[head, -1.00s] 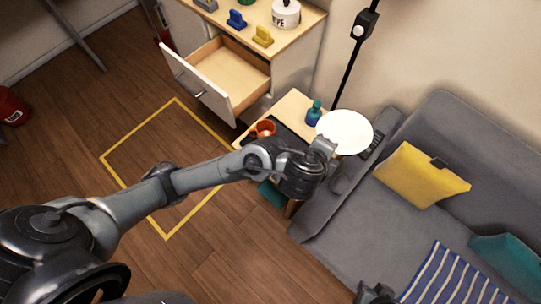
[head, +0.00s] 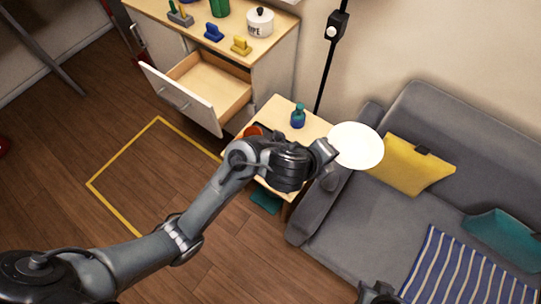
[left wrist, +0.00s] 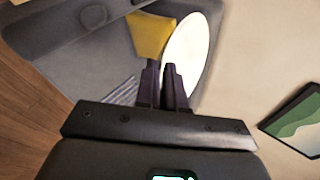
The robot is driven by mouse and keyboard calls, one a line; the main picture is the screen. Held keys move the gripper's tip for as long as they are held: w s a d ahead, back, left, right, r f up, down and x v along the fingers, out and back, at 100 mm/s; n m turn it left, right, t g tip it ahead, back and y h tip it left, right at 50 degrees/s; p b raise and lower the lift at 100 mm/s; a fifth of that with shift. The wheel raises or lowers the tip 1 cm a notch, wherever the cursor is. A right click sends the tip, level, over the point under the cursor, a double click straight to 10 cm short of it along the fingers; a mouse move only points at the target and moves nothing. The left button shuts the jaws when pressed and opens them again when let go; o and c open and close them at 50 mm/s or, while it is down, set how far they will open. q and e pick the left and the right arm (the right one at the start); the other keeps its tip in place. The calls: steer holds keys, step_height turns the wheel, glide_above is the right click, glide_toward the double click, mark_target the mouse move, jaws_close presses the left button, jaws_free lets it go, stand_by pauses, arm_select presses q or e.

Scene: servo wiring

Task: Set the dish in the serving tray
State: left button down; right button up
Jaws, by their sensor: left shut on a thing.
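The dish (head: 356,146) is a plain white round plate. My left gripper (head: 328,150) is shut on its near-left edge and holds it in the air, over the sofa's armrest and back in the head view. In the left wrist view the dish (left wrist: 190,55) shows edge-tilted beyond the fingers (left wrist: 165,78). The serving tray, dark, lies on the small wooden side table (head: 285,110); my left arm hides nearly all of it. A dark part at the bottom of the head view looks like my right gripper (head: 376,293); its fingers are unclear.
An orange mug (head: 252,131) and a teal-blue bottle (head: 298,117) stand on the side table. An open drawer (head: 207,88) juts out beside it. A black lamp pole (head: 326,75) rises behind. The grey sofa (head: 340,215) with a yellow cushion (head: 412,165) is at right.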

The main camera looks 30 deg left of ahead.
arm_select(q)
steer(key=s+a+f+m+h+b, duration=0.1)
steer(key=s+a+f+b, duration=0.15)
steer(key=a+f, duration=0.4)
steer(key=s+a+f+m+b, duration=0.1)
steer(key=a+f+b, duration=0.25)
steer(key=f, duration=0.65)
steer(key=s+a+f+m+h+b, duration=0.1)
steer(key=a+f+b, duration=0.35)
steer(key=f, duration=0.35)
steer(key=w+a+f+b, duration=0.1)
steer(key=w+a+f, duration=0.1)
steer(key=w+a+f+b, duration=0.1)
steer(key=w+a+f, duration=0.1)
steer(key=w, duration=0.1)
steer(key=w+a+f+b, duration=0.1)
steer(key=w+a+f, duration=0.1)
steer(key=w+a, duration=0.1)
steer(key=shift+w+a+f+b, duration=0.1)
steer(key=shift+w+f+b, duration=0.05)
steer(key=shift+f+b, duration=1.25)
steer(key=shift+f, duration=0.9)
steer(key=shift+f, duration=0.15)
steer(key=c, duration=1.2)
jaws_free()
steer(key=shift+c, duration=0.2)
